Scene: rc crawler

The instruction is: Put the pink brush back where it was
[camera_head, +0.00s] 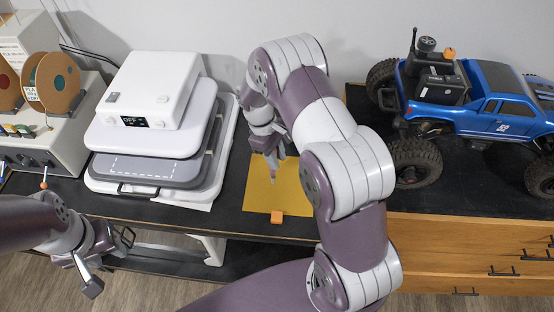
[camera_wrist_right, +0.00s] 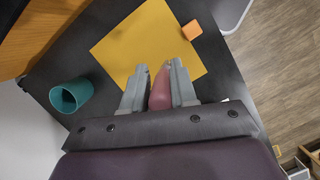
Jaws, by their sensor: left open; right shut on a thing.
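My right gripper (camera_wrist_right: 158,88) is shut on the pink brush (camera_wrist_right: 160,92), which shows between its two fingers in the right wrist view. The brush's tip end points over the yellow sheet (camera_wrist_right: 140,45); whether it touches the sheet I cannot tell. My left gripper (camera_head: 111,262) is open and empty at the lower left, in front of the bench edge.
An orange cube (camera_head: 277,217) lies at the sheet's front edge. A white heat press (camera_head: 150,100) stands to the left, with a spool machine (camera_head: 35,130) beyond it. A blue crawler truck (camera_head: 490,100) stands on the right.

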